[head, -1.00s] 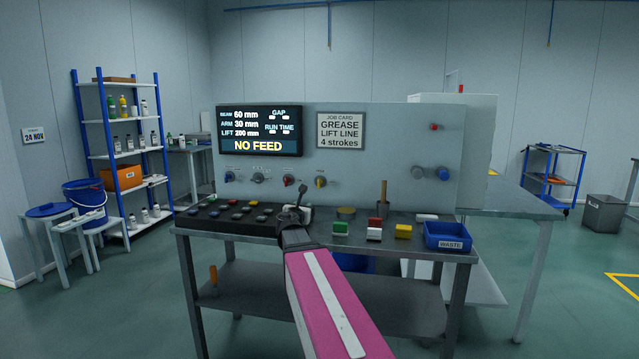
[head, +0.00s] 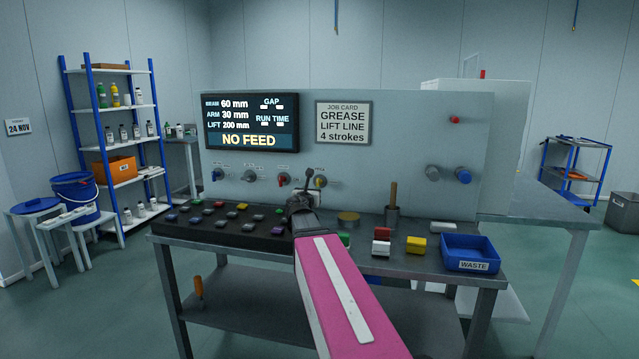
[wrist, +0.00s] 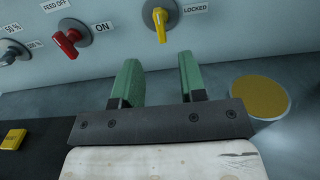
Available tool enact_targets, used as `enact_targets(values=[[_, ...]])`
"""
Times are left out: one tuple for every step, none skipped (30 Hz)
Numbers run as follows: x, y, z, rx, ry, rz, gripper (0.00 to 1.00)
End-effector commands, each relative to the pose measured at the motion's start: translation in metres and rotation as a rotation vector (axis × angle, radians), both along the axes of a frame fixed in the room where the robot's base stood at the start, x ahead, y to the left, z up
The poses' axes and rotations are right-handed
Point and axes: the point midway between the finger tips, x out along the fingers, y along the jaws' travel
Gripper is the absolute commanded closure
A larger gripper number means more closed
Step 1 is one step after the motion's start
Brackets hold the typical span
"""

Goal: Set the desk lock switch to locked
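The desk lock switch is a yellow-handled rotary knob (head: 320,182) low on the grey panel. In the wrist view its yellow handle (wrist: 160,22) points roughly down, and the LOCKED label is to its upper right. The label for its other position is out of the wrist view. My gripper (wrist: 158,65) has two green fingers held apart with nothing between them. It is below the yellow knob and not touching it. In the head view my gripper (head: 304,198) is partly hidden by my own arm, just in front of the panel.
A red knob (wrist: 68,41) with FEED OFF and ON labels is left of the yellow one. A dark button console (head: 220,228) lies below left. A brass-coloured disc (wrist: 260,97) is right of my gripper. A blue waste bin (head: 470,250) and coloured blocks are farther right.

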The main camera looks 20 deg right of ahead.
Motion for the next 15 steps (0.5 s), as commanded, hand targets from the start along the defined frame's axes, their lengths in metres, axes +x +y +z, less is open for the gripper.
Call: enact_targets(values=[[0.003, -0.002, 0.000, 0.000, 0.000, 0.000, 0.62], [0.005, -0.003, 0.000, 0.000, 0.000, 0.000, 0.62], [0.009, -0.005, 0.000, 0.000, 0.000, 0.000, 0.62], [0.011, -0.007, 0.000, 0.000, 0.000, 0.000, 0.62], [0.014, -0.009, 0.000, 0.000, 0.000, 0.000, 0.62], [0.019, -0.011, 0.000, 0.000, 0.000, 0.000, 0.62], [0.022, -0.014, 0.000, 0.000, 0.000, 0.000, 0.62], [0.026, -0.016, 0.000, 0.001, -0.001, -0.001, 0.62], [0.032, -0.020, 0.000, 0.001, -0.001, -0.001, 0.62], [0.037, -0.023, 0.000, 0.001, -0.001, -0.001, 0.62], [0.041, -0.026, 0.000, 0.001, -0.001, -0.001, 0.62], [0.047, -0.030, 0.000, 0.001, -0.001, -0.001, 0.62], [0.052, -0.033, 0.000, 0.001, -0.001, -0.001, 0.62], [0.056, -0.037, 0.000, 0.001, -0.001, -0.001, 0.62], [0.062, -0.040, 0.000, 0.001, -0.001, -0.001, 0.62]])
